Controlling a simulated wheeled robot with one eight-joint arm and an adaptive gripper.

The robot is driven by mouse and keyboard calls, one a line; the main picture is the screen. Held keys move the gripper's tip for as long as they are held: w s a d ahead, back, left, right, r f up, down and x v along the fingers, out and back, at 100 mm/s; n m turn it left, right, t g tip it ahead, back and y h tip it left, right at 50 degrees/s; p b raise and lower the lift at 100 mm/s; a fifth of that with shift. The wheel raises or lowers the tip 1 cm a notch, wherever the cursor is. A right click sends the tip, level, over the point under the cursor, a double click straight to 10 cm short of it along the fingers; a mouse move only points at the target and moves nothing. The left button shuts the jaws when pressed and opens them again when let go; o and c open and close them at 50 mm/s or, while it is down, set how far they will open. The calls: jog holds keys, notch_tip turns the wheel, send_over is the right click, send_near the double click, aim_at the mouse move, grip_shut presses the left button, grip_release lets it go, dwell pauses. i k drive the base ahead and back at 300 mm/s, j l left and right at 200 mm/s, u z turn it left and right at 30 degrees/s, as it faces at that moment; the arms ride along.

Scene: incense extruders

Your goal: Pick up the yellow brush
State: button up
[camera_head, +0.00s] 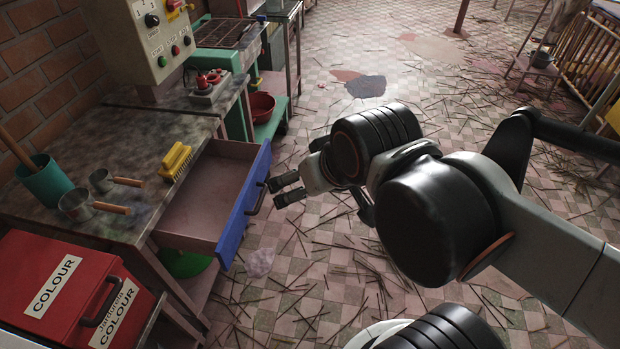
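The yellow brush (176,160) lies on the stained worktop (122,148) at the left, close to the worktop's front edge and beside the open drawer. It has a yellow back and pale bristles on its lower right side. My gripper (277,191) is to the right of the brush, out past the front of the open drawer. Its two fingers point left and stand apart, with nothing visible between them. The brush is fully in view and apart from my gripper.
An open drawer (213,187) with a blue front (243,207) lies between brush and gripper. Metal scoops (76,206), a teal cup (45,181) and a red box (60,285) are at left. A control box (150,35) stands behind. Sticks litter the tiled floor.

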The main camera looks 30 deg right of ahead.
aim_at(172, 165)
jog(key=i+j, duration=0.2)
jog(key=i, duration=0.2)
jog(key=i+j, duration=0.15)
jog(key=i, duration=0.25)
jog(key=u, duration=0.4)
jog(key=i+u, duration=0.15)
jog(key=u, duration=0.65)
jog(key=i+u, duration=0.15)
jog(key=u, duration=0.25)
